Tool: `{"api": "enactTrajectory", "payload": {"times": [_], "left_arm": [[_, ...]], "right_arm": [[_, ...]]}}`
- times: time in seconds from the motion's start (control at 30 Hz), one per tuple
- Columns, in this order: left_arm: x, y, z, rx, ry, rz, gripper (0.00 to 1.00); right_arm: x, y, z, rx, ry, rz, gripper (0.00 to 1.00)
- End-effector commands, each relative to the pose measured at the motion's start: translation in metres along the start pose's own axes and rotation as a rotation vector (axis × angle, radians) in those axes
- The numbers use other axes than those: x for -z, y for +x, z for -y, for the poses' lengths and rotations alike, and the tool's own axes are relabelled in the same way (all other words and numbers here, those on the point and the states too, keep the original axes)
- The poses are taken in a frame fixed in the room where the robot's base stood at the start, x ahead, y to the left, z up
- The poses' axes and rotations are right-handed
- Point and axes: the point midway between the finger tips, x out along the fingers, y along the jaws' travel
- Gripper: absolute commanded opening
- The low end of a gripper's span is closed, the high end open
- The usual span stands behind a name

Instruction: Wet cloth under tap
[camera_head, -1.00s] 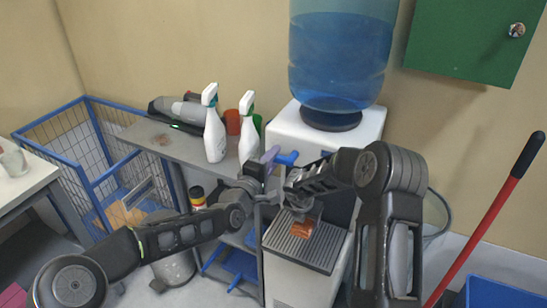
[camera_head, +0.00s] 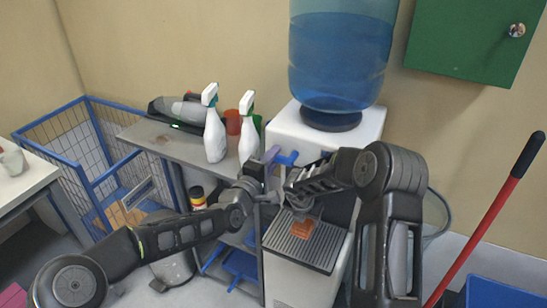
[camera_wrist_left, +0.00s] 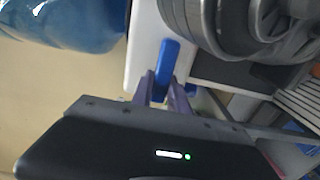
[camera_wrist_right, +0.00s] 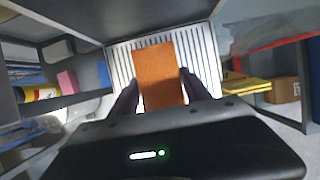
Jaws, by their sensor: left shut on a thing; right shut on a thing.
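The orange-brown cloth (camera_head: 302,229) hangs above the grated drip tray (camera_head: 325,246) of the water dispenser (camera_head: 283,128). My right gripper (camera_head: 304,209) is shut on the cloth. In the right wrist view the cloth (camera_wrist_right: 160,75) stands between the two dark fingers, with the slatted tray behind it. My left gripper (camera_head: 272,158) is at the blue tap lever (camera_head: 288,158) on the dispenser's front. In the left wrist view its purple fingers (camera_wrist_left: 162,92) are closed on the lower end of the blue lever (camera_wrist_left: 165,62). The spout and any water are hidden behind my right arm.
A blue water bottle (camera_head: 340,55) tops the dispenser. White spray bottles (camera_head: 214,136) stand on a grey cart (camera_head: 180,147) to its left. A blue-framed wire cage (camera_head: 85,140) is farther left. A red-handled pole (camera_head: 480,235) leans at the right, below a green cabinet (camera_head: 465,40).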

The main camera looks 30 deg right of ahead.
Motion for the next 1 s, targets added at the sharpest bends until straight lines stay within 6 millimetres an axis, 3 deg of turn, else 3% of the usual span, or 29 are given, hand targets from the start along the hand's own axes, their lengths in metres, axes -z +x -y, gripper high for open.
{"api": "enactTrajectory", "payload": {"times": [0.27, 0.53, 0.8, 0.83, 1.0], "left_arm": [[0.000, 0.000, 0.003, 0.003, -0.020, 0.000, 0.00], [-0.001, 0.000, 0.013, 0.004, -0.228, 0.000, 0.00], [-0.002, 0.000, 0.013, 0.003, -0.233, 0.001, 0.00], [-0.002, 0.000, 0.013, 0.003, -0.233, 0.001, 0.22], [-0.002, 0.000, 0.012, 0.002, -0.233, 0.001, 0.36]], "right_arm": [[0.000, 0.000, 0.000, 0.000, 0.000, 0.000, 0.24], [0.000, 0.000, 0.000, 0.000, 0.000, 0.000, 0.24], [0.000, 0.000, 0.000, 0.000, 0.000, 0.000, 0.24], [0.000, 0.000, 0.000, 0.000, 0.000, 0.000, 0.24], [0.000, 0.000, 0.000, 0.000, 0.000, 0.000, 0.24]]}}
